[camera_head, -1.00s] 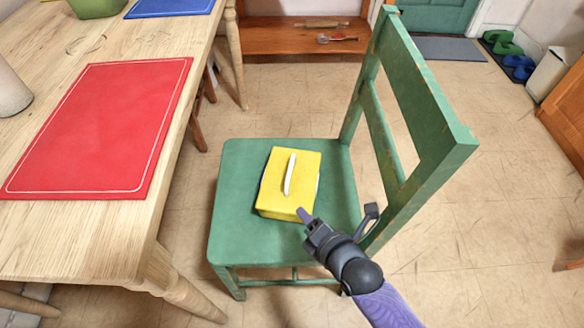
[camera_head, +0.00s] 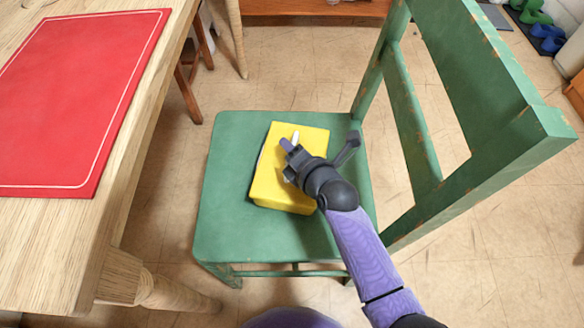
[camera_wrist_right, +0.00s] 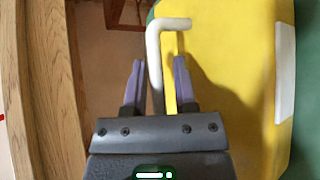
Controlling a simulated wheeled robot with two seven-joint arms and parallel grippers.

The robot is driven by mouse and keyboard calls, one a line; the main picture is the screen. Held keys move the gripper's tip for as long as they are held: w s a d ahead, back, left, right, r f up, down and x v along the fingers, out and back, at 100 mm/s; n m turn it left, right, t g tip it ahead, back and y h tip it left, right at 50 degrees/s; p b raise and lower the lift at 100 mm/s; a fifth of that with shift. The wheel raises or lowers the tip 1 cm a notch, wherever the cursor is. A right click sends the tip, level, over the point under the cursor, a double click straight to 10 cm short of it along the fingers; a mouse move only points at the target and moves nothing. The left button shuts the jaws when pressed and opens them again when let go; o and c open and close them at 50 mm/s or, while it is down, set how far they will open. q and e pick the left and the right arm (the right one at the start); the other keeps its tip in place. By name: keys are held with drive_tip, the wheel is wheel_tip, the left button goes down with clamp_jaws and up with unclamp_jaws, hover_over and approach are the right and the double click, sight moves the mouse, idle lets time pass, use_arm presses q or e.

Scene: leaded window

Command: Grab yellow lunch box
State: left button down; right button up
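The yellow lunch box (camera_head: 278,190) lies on the seat of the green chair (camera_head: 225,200). Its white handle (camera_head: 295,135) sits on top, mostly hidden by my right gripper (camera_head: 289,150). In the right wrist view, the lunch box (camera_wrist_right: 235,75) fills the right side. There my right gripper (camera_wrist_right: 159,65) is open, with its two purple fingers apart on either side of the white handle (camera_wrist_right: 154,60). Gaps show between fingers and handle, and contact cannot be made out. My left gripper is not in view.
The chair's backrest (camera_head: 490,90) rises to the right of the box. A wooden table (camera_head: 40,240) with a red placemat (camera_head: 75,100) stands to the left. Several shoes (camera_head: 545,30) lie at the far upper right. Open tiled floor (camera_head: 480,270) surrounds the chair's right side.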

drive_tip(key=shift+r, duration=0.15)
clamp_jaws()
idle(1.1)
